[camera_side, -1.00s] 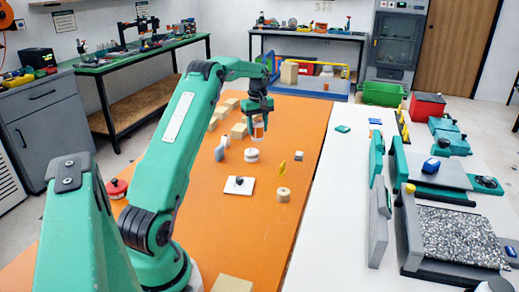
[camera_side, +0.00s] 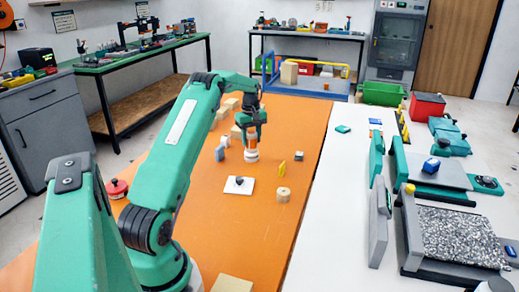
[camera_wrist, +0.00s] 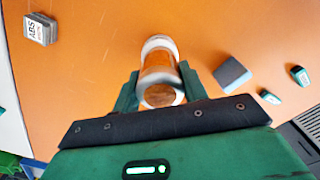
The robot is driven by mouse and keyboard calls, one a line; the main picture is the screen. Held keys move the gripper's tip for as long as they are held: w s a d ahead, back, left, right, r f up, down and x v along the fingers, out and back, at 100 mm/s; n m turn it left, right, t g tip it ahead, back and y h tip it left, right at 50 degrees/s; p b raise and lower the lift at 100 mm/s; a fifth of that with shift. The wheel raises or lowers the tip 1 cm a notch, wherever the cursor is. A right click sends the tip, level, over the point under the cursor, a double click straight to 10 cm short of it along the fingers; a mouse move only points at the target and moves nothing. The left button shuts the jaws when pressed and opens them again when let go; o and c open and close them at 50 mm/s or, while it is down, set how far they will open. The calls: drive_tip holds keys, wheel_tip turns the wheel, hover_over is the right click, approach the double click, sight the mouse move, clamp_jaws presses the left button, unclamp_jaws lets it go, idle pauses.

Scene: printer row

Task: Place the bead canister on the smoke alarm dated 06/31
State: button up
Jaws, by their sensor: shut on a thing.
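The bead canister (camera_side: 252,137), an orange cylinder with pale ends, is held upright between the fingers of my gripper (camera_side: 251,128). In the wrist view the canister (camera_wrist: 160,80) sits between both green fingers (camera_wrist: 158,92). A round white smoke alarm (camera_side: 251,156) lies on the orange table directly below the canister. The canister's lower end is at or just above its top; I cannot tell whether they touch. In the wrist view the canister and gripper hide most of what is below. The date on the alarm cannot be read.
A white plate with a dark knob (camera_side: 239,186), a tan spool (camera_side: 283,195), a yellow piece (camera_side: 283,168) and a small grey block (camera_side: 299,157) stand nearby. A grey-blue item (camera_side: 220,154) is just left. A box marked ABS (camera_wrist: 40,28) shows in the wrist view.

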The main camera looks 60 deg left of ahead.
sight(252, 132)
drive_tip(key=shift+f, duration=0.2)
drive_tip(key=o, duration=1)
drive_tip(key=shift+o, duration=0.2)
wheel_tip(252, 132, up, 12)
drive_tip(key=shift+r, duration=0.15)
idle(0.6)
